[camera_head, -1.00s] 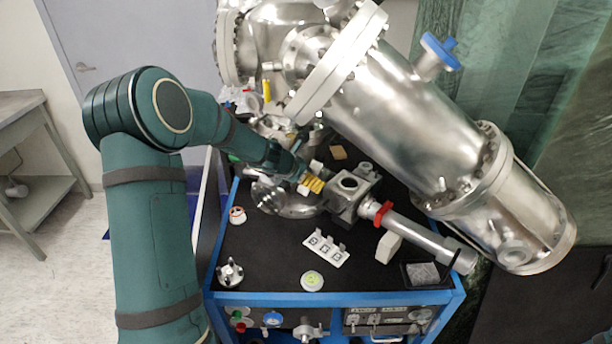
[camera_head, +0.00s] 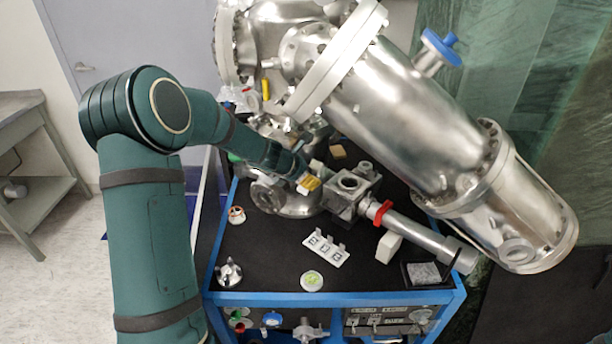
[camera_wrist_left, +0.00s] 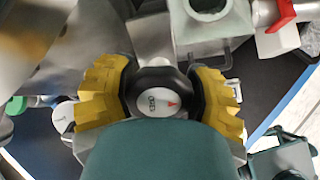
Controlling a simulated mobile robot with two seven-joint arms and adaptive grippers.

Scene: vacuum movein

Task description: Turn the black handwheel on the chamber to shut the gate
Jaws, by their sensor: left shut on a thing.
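The black handwheel (camera_wrist_left: 157,79) shows in the left wrist view as a dark round knob with a pale, printed centre disc. My left gripper (camera_wrist_left: 160,100) is shut on it, with one yellow ribbed finger on each side. In the head view my left gripper (camera_head: 309,184) reaches in from the left, beside the small square metal chamber (camera_head: 345,200) on the cart; the handwheel is hidden there. The chamber's round top port is open to view. The gate itself cannot be seen. My right gripper is not in view.
A metal tube with a red collar (camera_head: 382,212) runs from the chamber to the lower right. A large steel vessel (camera_head: 400,110) hangs above. The black cart top (camera_head: 265,262) holds a white numbered plate (camera_head: 325,250), a round green-white disc (camera_head: 312,281) and a small metal fitting (camera_head: 229,272).

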